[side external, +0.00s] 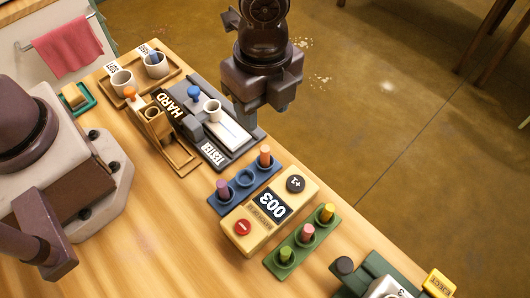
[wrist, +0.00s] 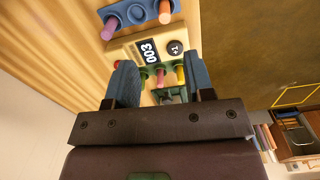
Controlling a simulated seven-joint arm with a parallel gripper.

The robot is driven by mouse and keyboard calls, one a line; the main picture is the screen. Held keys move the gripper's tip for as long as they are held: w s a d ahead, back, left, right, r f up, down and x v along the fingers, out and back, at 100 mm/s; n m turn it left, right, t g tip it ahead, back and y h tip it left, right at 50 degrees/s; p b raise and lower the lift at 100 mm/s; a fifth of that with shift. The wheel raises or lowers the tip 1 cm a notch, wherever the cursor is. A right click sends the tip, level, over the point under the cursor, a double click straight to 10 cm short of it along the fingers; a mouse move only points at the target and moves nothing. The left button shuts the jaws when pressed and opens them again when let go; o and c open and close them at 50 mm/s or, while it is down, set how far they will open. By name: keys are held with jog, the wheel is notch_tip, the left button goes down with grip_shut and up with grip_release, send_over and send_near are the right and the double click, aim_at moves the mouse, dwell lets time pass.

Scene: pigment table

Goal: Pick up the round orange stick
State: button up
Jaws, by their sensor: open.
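The round orange stick (side external: 265,156) stands upright in the right-hand hole of a blue holder (side external: 245,180) in the side external view. A mauve stick (side external: 223,188) stands at the holder's other end, and the middle hole is empty. My gripper (side external: 262,108) is open and empty, above and behind the orange stick, apart from it. In the wrist view, the orange stick (wrist: 165,12) is at the top edge, beyond my two spread blue-grey fingertips (wrist: 158,74).
A yellow counter box (side external: 268,208) reading 003 sits in front of the blue holder. A green holder (side external: 272,262) with green, pink and yellow sticks stands in front of that.

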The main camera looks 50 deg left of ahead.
aim_at(265, 149)
jog(key=shift+m, duration=0.7)
notch_tip(265, 149, down, 7)
jog(key=shift+w+r, duration=0.1)
jog(key=shift+w+f, duration=0.2)
jog(key=shift+f, duration=2.8)
grip_shut()
